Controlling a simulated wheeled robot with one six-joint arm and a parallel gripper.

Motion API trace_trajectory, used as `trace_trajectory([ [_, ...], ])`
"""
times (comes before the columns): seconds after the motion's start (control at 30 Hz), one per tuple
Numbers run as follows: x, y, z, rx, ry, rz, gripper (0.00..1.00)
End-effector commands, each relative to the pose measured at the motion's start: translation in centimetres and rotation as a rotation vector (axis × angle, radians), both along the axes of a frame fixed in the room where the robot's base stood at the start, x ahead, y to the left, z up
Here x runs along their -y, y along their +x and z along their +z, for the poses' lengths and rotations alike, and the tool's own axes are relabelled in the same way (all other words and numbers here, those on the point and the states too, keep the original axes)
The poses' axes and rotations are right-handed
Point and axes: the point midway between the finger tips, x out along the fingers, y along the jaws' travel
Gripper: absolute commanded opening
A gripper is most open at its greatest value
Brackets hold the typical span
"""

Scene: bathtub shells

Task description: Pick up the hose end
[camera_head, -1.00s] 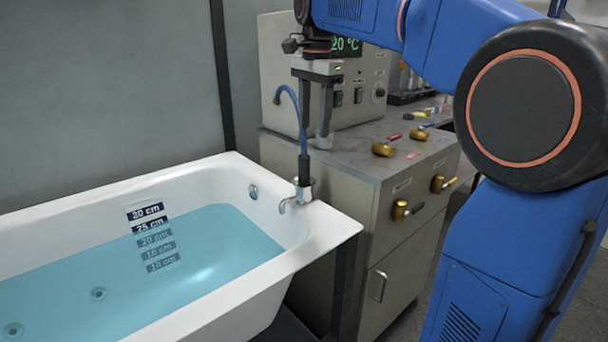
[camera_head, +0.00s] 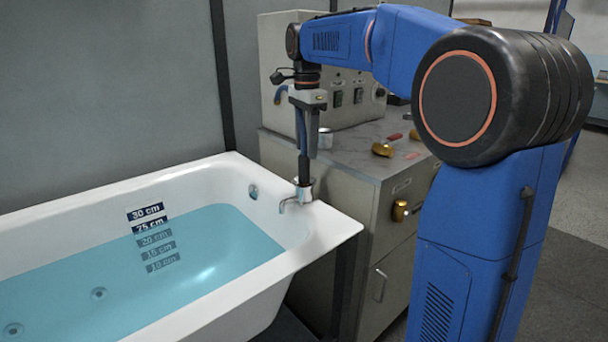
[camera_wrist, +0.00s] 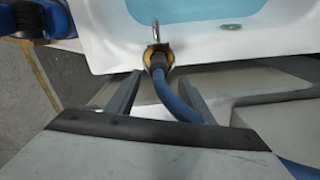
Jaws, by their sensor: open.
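The hose end (camera_head: 305,170) is a dark upright piece seated in the metal faucet holder (camera_head: 304,190) on the bathtub's corner. In the wrist view the dark hose end (camera_wrist: 157,61) stands in the holder with a brass-coloured rim. The blue hose (camera_wrist: 172,98) runs from it back between my fingers and on to the lower right. My gripper (camera_head: 307,148) points down just above the holder. In the wrist view my gripper (camera_wrist: 157,78) is open, one finger on each side of the hose. Contact with the hose cannot be told.
The white bathtub (camera_head: 200,172) holds blue water and has depth labels (camera_head: 146,212) on its wall. A metal cabinet (camera_head: 350,225) stands to its right, carrying a control box (camera_head: 345,112), a small metal cup (camera_head: 325,138) and brass-coloured parts (camera_head: 382,149).

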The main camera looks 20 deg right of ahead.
Motion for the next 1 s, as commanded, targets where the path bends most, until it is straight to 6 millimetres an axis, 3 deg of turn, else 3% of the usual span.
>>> trace_trajectory([
  [0.1, 0.0, 0.0, -1.6, -0.001, 0.0, 0.0, 0.47],
  [0.37, -0.1, -0.1, -3.2, 0.0, 0.0, 0.001, 0.47],
  [0.7, -0.6, -0.4, -7.3, -0.002, 0.0, 0.001, 0.47],
  [1.0, -0.6, -0.4, -7.9, 0.001, 0.0, 0.001, 0.47],
])
